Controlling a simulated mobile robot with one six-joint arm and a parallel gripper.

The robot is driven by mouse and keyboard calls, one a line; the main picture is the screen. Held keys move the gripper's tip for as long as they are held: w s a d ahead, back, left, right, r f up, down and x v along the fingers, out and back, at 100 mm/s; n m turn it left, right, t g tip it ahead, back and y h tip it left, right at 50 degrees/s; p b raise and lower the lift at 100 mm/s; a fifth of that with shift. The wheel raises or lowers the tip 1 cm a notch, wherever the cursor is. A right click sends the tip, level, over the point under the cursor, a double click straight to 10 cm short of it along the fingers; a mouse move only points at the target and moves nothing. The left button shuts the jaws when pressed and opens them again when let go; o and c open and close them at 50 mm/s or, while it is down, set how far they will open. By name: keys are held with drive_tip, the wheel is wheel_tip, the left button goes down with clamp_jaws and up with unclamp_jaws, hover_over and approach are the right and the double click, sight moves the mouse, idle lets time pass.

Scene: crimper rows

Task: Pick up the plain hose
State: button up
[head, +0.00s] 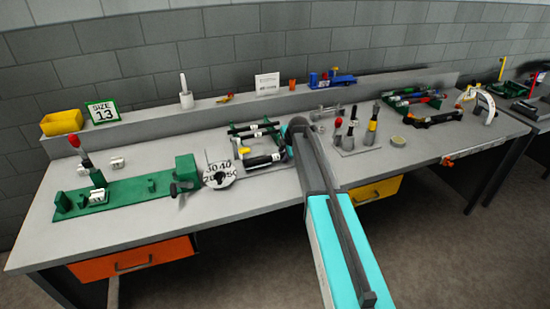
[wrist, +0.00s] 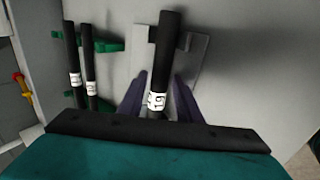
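In the wrist view a plain black hose (wrist: 165,55) with a white tag marked 19 lies over a pale plate with dark brackets. The two dark fingers of my gripper (wrist: 160,85) are on either side of this hose, with small gaps showing at the tips, so the gripper looks open. Two more black hoses (wrist: 80,60) with white tags lie to the left on green supports. In the head view a black tagged hose (head: 263,161) lies just left of my arm, and the green hose rack (head: 240,131) is behind it. My fingers are hidden there by my arm.
A round size plate (head: 219,176) and a green crimper base (head: 120,193) are to the left on the bench. Several upright tools (head: 371,128) stand right of my arm. Another green rack (head: 432,102) with banded hoses is farther right.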

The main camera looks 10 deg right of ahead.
idle(0.3)
clamp_jaws()
drive_tip(key=shift+r, duration=0.15)
drive_tip(key=shift+r+b, duration=0.7)
drive_tip(key=shift+r, duration=0.75)
drive_tip(key=s+r+b, duration=0.1)
drive_tip(key=s+b, duration=0.2)
drive_tip(key=s, duration=1.3)
drive_tip(key=shift+a+r+b, duration=0.15)
drive_tip(key=shift+r+b, duration=0.15)
drive_tip(key=shift+r, duration=0.1)
drive_tip(key=shift+s, duration=0.1)
